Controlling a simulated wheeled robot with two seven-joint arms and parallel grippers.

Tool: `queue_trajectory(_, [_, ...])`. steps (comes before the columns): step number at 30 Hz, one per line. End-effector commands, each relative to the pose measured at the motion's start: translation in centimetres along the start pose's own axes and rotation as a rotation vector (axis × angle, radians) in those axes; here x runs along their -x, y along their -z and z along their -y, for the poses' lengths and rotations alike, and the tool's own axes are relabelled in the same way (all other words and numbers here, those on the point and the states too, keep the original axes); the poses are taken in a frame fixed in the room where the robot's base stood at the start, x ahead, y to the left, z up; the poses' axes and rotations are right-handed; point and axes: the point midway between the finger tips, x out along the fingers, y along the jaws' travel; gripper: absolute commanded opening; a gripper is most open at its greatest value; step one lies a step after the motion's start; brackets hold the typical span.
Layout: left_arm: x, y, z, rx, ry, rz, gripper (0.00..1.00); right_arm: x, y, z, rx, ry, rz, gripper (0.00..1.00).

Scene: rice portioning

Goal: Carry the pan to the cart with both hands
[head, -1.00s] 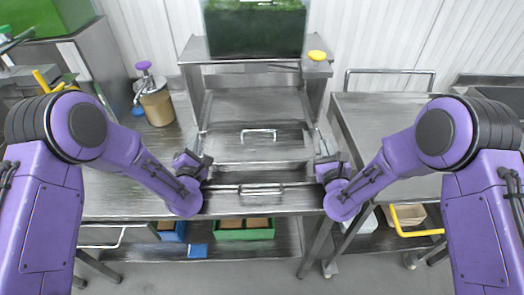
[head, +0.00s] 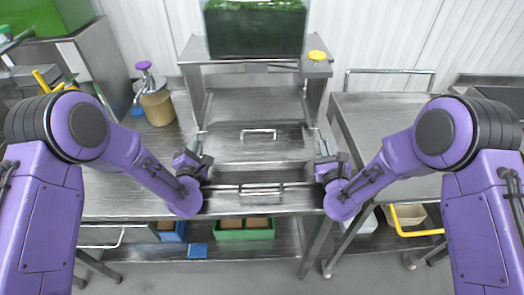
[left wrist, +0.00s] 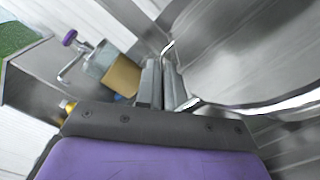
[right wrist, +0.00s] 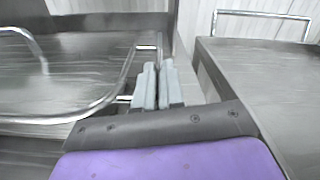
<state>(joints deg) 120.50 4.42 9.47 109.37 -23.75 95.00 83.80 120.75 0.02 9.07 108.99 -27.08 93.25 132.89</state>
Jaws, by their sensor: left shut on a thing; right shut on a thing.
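The shiny metal pan (head: 235,150) is level between my two arms, in front of the rice machine. My left gripper (head: 201,150) is shut at its left side, on a wire handle; the left wrist view shows the pan's curved rim (left wrist: 265,106) beside the closed fingers (left wrist: 162,85). My right gripper (head: 322,150) is shut at its right side; the right wrist view shows the pan (right wrist: 55,85) left of the closed fingers (right wrist: 157,85). The fingers partly hide both handles. The metal cart (head: 385,115), with a tubular rail at its back, stands to the right. Its visible top is bare.
The rice machine (head: 256,68) stands behind the pan. A pump container (head: 157,106) stands on the left counter (head: 135,190). A yellow-handled basket (head: 408,216) is below the cart top.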

Motion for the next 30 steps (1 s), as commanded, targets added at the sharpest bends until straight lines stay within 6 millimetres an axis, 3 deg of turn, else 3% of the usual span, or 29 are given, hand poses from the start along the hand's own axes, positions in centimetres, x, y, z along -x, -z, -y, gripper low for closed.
queue_trajectory(10, [-0.1,-0.4,-0.7,0.001,-0.003,0.000,0.00,-0.1,-0.9,0.2,-0.001,0.002,0.005,0.00])
queue_trajectory(21, [-0.1,-2.7,-4.2,0.001,-0.004,0.000,0.00,-0.1,-5.0,1.0,-0.001,0.002,0.005,0.00])
queue_trajectory(30, [-0.1,-2.8,-4.3,0.001,-0.004,0.001,0.00,-0.1,-5.1,1.1,-0.001,0.002,0.004,0.00])
